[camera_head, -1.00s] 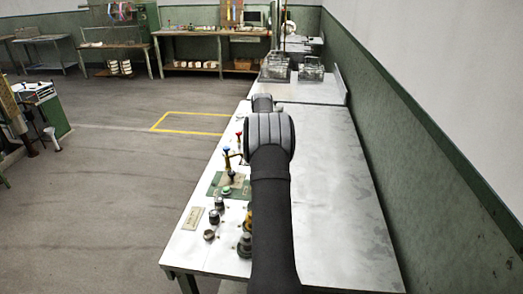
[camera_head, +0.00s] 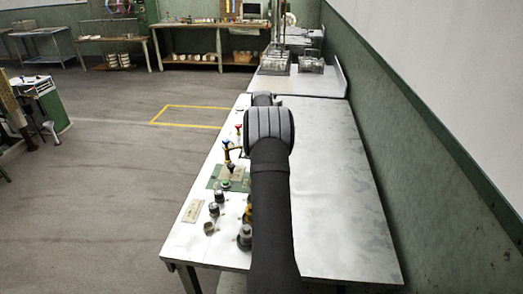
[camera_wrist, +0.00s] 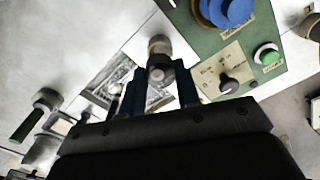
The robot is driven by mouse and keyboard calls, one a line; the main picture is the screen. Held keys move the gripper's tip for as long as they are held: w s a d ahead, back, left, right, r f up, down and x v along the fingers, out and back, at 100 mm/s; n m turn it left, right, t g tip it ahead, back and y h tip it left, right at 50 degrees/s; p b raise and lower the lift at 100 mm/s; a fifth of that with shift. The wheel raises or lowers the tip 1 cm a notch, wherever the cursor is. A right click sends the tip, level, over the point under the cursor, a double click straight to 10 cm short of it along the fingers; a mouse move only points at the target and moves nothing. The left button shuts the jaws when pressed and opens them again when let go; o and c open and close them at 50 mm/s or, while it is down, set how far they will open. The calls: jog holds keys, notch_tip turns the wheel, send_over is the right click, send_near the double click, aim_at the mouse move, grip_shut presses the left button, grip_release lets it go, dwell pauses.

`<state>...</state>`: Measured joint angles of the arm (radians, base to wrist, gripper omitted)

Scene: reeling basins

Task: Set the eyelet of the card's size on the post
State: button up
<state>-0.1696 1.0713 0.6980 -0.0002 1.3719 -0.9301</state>
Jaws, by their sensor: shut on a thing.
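In the head view my arm hides the gripper and the held piece. A beige card (camera_head: 194,211) lies on the near left of the bench, its writing too small to read.
A green panel (camera_wrist: 202,45) carries a dial (camera_wrist: 229,86), a green button (camera_wrist: 266,55) and a large blue knob (camera_wrist: 231,11). The bench's right side (camera_head: 335,180) is clear.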

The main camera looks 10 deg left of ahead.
jog(key=shift+f, duration=0.2)
dwell(0.5)
jog(key=shift+f, duration=0.35)
jog(key=shift+f, duration=0.85)
dwell(1.2)
jog(key=o, duration=1.5)
jog(key=shift+r, duration=3.5)
jog(key=shift+f, duration=0.1)
